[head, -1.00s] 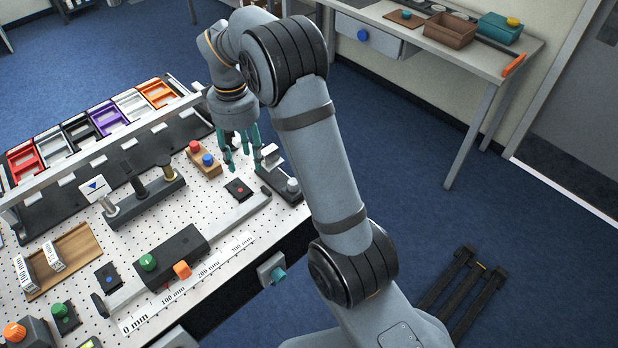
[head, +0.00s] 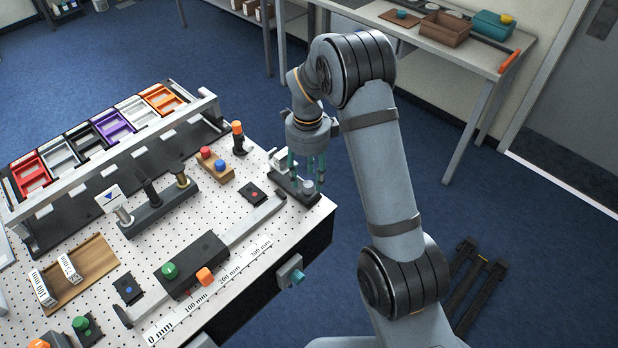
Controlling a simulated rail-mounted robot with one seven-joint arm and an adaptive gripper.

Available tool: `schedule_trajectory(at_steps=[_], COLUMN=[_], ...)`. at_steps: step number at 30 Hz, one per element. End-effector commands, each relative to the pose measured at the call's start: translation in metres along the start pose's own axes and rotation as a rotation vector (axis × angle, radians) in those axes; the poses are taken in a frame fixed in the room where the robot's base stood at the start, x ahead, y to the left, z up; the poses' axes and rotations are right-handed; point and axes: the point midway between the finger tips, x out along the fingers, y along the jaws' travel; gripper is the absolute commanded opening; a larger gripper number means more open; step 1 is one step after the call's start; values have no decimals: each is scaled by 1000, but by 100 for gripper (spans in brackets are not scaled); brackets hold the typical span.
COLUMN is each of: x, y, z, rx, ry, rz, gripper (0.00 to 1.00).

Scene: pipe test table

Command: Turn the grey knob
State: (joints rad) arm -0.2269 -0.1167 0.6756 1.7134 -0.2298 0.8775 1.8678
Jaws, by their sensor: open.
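A small light-grey knob (head: 308,186) stands at the near end of a dark fixture (head: 290,187) at the far right corner of the pegboard table (head: 240,205). A pale grey block (head: 280,158) sits at the fixture's other end. My gripper (head: 307,178) points down over this fixture with its teal fingers apart, and it holds nothing that I can see. In the picture its fingertips are close to the knob. I cannot tell whether they touch it, and the fingers partly cover the fixture.
A wooden block with red and blue buttons (head: 215,164) and an orange-topped black post (head: 238,138) stand left of the gripper. A slider with green and orange knobs (head: 195,262) lies nearer. A teal knob (head: 297,277) is on the table's front side. Blue floor is clear beyond the corner.

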Motion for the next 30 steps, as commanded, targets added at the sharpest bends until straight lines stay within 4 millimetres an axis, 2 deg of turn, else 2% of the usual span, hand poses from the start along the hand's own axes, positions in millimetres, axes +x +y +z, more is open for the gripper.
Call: schedule_trajectory(at_steps=[6, 15, 30], x=[20, 23, 23], y=[0, -1, -1], z=[0, 0, 0], rx=[1, 0, 0], ry=[0, 0, 0], rz=[1, -1, -1], gripper=[43, 43, 15])
